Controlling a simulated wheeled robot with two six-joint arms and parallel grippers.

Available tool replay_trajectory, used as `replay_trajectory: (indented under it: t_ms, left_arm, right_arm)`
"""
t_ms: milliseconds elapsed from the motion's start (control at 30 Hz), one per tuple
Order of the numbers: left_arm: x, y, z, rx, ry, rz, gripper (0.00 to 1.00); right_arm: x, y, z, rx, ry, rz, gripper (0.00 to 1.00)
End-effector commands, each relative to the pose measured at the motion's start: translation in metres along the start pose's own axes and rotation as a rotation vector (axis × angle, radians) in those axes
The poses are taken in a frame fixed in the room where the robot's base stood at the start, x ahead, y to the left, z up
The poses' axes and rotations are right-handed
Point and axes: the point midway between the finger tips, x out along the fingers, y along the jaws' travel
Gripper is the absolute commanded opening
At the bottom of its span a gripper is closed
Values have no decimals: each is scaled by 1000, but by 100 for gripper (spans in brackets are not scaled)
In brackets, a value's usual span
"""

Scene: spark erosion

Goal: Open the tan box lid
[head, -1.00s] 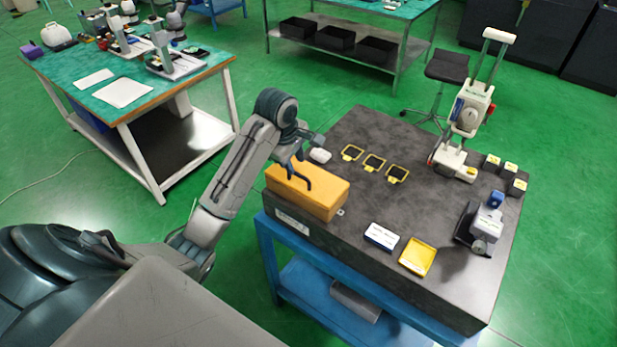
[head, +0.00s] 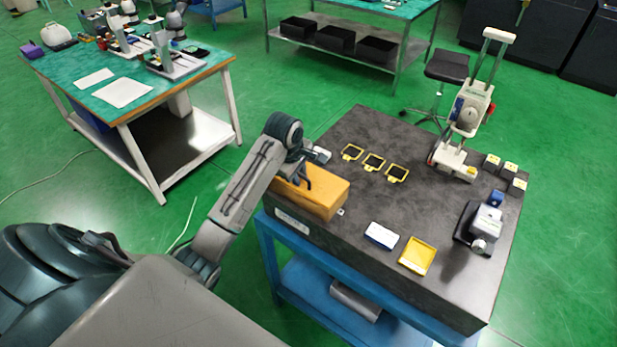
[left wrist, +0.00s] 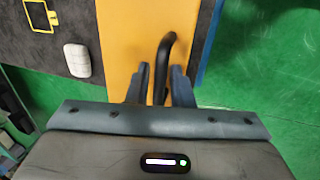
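The tan box (head: 325,200) sits at the left front edge of the dark stone slab, and its lid looks closed. In the left wrist view the tan box (left wrist: 122,30) lies straight ahead, with a dark curved handle (left wrist: 166,50) over it. My left gripper (head: 306,180) is low over the left part of the box. In the left wrist view, the left gripper's (left wrist: 161,78) fingers are apart, with the handle's end between them. A gap seems to remain beside the handle. My right gripper is not in view.
The slab (head: 350,255) also bears a small white object (head: 321,155) behind the box, several yellow-framed pieces (head: 373,162), a white-and-blue box (head: 381,236), a yellow tray (head: 418,255) and a white instrument (head: 465,120).

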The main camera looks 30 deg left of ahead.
Motion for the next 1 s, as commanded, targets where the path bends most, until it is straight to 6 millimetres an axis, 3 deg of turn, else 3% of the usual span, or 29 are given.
replay_trajectory:
  t_ms: [33,100,1000]
  left_arm:
    - [0,0,0,0,0,0,9]
    - [0,0,0,0,0,0,0]
    - [-13,15,0,0,0,1,0]
  right_arm:
    - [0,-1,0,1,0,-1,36]
    - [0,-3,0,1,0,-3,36]
    - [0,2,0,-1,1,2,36]
